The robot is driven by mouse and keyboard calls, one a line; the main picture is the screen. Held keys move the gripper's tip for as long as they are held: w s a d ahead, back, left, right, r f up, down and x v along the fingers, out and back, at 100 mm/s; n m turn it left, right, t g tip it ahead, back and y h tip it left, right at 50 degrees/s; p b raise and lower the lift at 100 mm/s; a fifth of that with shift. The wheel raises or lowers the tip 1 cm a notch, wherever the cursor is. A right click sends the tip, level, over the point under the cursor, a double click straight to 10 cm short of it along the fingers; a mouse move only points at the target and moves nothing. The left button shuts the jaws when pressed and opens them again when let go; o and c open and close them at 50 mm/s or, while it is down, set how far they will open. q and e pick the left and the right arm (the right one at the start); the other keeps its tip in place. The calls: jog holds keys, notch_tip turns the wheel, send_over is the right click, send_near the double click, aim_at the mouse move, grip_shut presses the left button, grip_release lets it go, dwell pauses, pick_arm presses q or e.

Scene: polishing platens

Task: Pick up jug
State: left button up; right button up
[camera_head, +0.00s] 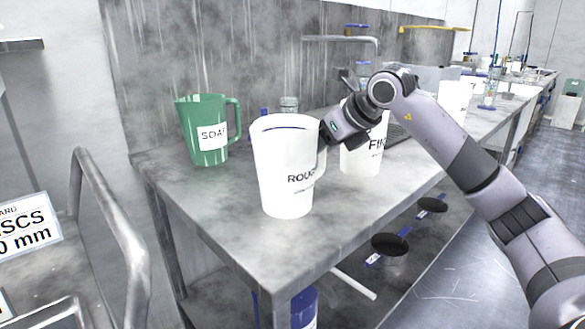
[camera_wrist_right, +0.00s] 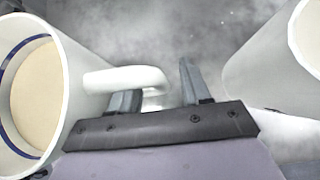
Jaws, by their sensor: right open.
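A white jug labelled "ROUGH" (camera_head: 280,170) stands upright on the grey bench, its handle on the right. In the right wrist view this jug (camera_wrist_right: 75,85) is at left, with beige contents visible. My right gripper (camera_wrist_right: 158,92) is open at its handle (camera_wrist_right: 120,78). The handle's outer end lies between the fingers, and the left finger overlaps the loop; contact cannot be told. In the head view the right gripper (camera_head: 326,131) is beside the jug, its fingers mostly hidden. A second white jug (camera_head: 362,158) stands behind it, partly hidden by my arm. A green jug labelled "SOAP" (camera_head: 208,135) stands at left.
The second white jug (camera_wrist_right: 285,60) is close on the right in the wrist view. The bench top (camera_head: 225,205) is clear in front. A tap (camera_head: 345,40) and glass bottles are behind. A metal rail (camera_head: 115,225) stands at left. Dark pots (camera_head: 390,248) sit on the lower shelf.

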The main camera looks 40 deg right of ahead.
grip_shut()
dwell(1.3)
jog(key=shift+r, duration=0.2)
